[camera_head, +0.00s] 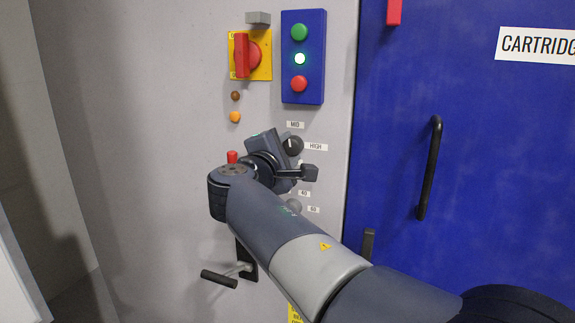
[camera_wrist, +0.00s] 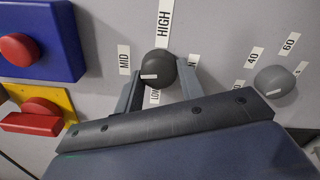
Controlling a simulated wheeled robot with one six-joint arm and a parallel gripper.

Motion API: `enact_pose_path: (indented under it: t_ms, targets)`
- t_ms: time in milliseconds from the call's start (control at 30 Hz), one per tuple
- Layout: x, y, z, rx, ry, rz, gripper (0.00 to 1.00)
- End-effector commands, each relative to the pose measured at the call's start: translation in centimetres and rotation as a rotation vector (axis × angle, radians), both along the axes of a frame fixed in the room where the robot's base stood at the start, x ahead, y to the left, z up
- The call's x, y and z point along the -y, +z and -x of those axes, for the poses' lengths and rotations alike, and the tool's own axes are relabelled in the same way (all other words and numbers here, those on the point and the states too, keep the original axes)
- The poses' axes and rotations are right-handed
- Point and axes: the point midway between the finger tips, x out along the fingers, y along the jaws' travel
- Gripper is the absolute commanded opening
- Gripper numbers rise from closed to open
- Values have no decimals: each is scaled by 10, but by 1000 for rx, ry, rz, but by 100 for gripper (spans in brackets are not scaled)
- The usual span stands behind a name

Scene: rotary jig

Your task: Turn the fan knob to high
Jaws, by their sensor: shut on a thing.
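The fan knob is a dark round knob (camera_head: 293,145) on the grey panel, with MID above it and HIGH to its right. It also shows in the wrist view (camera_wrist: 159,66) between the two fingers of my gripper (camera_wrist: 158,72). My gripper is shut on it. The knob's white mark lies toward the MID label (camera_wrist: 124,60), not toward the HIGH label (camera_wrist: 164,24). A LOW label (camera_wrist: 154,96) shows partly behind the knob. In the head view my gripper (camera_head: 284,148) covers the knob's left side, and its fingers are hard to make out.
A lighter grey knob (camera_wrist: 273,80) with 40 and 60 labels sits beside the fan knob. A blue button box (camera_head: 304,90) and a red rotary switch (camera_head: 242,55) are above. A blue door (camera_head: 480,140) with a black handle (camera_head: 429,168) is at right.

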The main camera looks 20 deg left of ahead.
Motion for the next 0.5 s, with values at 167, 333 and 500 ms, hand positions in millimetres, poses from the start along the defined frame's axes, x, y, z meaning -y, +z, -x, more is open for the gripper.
enact_pose_path:
  t_ms: [167, 333, 500]
  targets:
    - [0, -5, 0, 13, 0, -169, 14]
    - [0, -4, 0, 26, -1, -330, 14]
    - [0, -3, 0, 39, -1, -491, 14]
